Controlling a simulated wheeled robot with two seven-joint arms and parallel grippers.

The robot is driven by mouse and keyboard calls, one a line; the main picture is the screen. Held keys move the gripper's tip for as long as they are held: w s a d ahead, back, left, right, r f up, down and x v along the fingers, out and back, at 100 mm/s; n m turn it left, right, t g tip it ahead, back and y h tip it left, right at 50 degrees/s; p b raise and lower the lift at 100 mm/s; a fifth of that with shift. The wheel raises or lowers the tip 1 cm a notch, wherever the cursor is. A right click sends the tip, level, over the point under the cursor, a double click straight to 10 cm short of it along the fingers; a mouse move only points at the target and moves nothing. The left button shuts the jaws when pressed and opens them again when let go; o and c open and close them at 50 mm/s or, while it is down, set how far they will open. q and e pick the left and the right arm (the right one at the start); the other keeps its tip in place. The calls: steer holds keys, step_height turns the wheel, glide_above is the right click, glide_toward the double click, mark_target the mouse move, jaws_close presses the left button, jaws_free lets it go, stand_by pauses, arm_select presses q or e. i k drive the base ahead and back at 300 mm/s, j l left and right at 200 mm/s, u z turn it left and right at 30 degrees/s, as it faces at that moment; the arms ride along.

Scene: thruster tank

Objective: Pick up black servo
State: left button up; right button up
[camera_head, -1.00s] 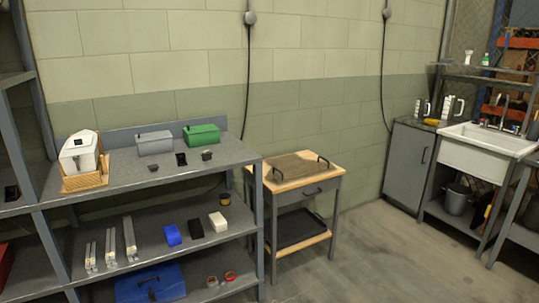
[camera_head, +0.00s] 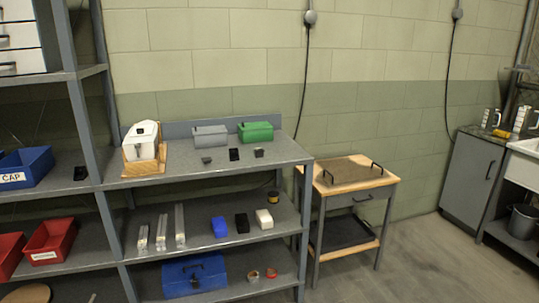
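Several small black items could be the black servo, and I cannot tell which at this size. On the top of the grey shelf unit lie a dark item (camera_head: 206,160), an upright-looking black item (camera_head: 234,154) and another dark item (camera_head: 259,152). A black block (camera_head: 242,223) lies on the middle shelf between a blue block (camera_head: 220,226) and a white block (camera_head: 264,219). A further black item (camera_head: 80,173) lies on the left shelving. Neither of my grippers is in view.
A white device on a wooden stand (camera_head: 142,142), a grey box (camera_head: 210,135) and a green box (camera_head: 255,132) stand behind on the shelf top. Blue (camera_head: 25,168) and red (camera_head: 50,240) bins fill the left shelving. A wooden-topped cart (camera_head: 382,180) stands right, with open floor before it.

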mark_target(258, 153)
steer(key=i+l+u, duration=0.1)
steer(key=i+l, duration=0.3)
steer(key=i+l+u, duration=0.15)
steer(key=i+l, duration=0.3)
steer(key=i+l+u, duration=0.1)
steer(key=i+l, duration=0.25)
steer(key=i+l+u, duration=0.1)
steer(key=i+l, duration=0.3)
steer(key=l, duration=0.25)
steer(key=i+l+u, duration=0.1)
steer(key=i+l, duration=0.25)
steer(key=l, duration=0.15)
